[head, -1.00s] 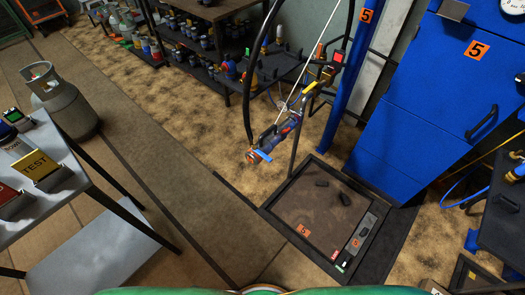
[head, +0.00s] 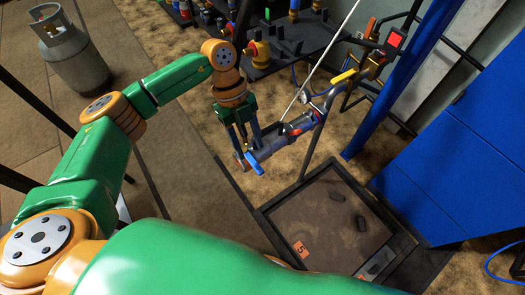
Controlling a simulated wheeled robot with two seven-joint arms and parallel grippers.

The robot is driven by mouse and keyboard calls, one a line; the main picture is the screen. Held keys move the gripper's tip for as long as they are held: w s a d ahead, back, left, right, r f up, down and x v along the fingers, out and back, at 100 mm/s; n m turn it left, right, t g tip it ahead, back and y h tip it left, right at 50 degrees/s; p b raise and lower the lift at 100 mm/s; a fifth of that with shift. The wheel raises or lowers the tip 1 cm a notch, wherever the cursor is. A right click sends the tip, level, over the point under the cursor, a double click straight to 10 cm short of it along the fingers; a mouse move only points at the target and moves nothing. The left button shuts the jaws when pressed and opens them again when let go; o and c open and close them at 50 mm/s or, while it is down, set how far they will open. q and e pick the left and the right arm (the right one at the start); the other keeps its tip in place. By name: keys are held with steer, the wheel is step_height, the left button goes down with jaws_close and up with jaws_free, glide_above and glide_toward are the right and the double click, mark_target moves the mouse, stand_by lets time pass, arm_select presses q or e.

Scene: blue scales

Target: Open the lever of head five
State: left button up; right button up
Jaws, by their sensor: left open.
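The filling head of station five (head: 288,137) is a dark cylinder with red and blue parts, hanging tilted at a thin pole above the scale. A blue lever-like piece (head: 254,164) shows at its lower left end. A yellow handle (head: 343,77) sits on the fitting further up; I cannot tell which piece is the head's lever. My left gripper (head: 245,142) is open and points down at the head's lower left end. Its fingers overlap that end in the picture; contact cannot be told. My right gripper is not in view.
The scale platform (head: 330,215) with two small dark pieces and an orange 5 lies below the head. A blue post (head: 395,85) and blue cabinet (head: 450,150) stand right. A grey gas cylinder (head: 70,55) stands far left. A white line runs up from the head.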

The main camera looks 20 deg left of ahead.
mark_target(256, 166)
arm_select(q)
steer(key=x, duration=0.4)
steer(key=shift+s+d+f, duration=0.15)
steer(key=shift+f, duration=0.1)
jaws_close()
stand_by(1.1)
